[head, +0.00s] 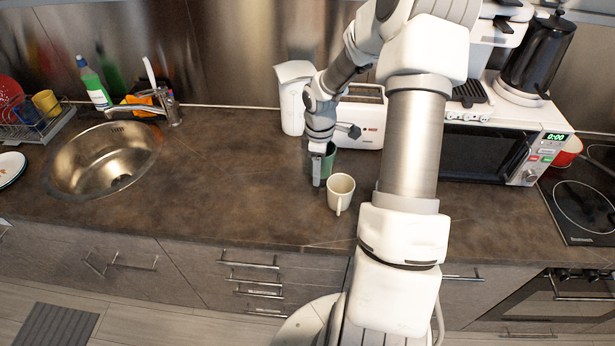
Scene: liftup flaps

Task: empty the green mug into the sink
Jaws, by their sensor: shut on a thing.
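The green mug (329,160) stands on the dark counter, behind and slightly left of a cream mug. My gripper (318,172) points down at it and is shut on it, with a finger in front of its left side. Much of the mug is hidden by the gripper, and its contents cannot be seen. The round steel sink (88,165) is set in the counter at the left, well apart from the gripper. The sink looks empty.
The cream mug (340,191) stands close in front of my gripper. A white toaster (362,120) and a white appliance (293,97) stand behind. A tap (170,107) rises at the sink's right rear. The counter (225,165) between sink and gripper is clear.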

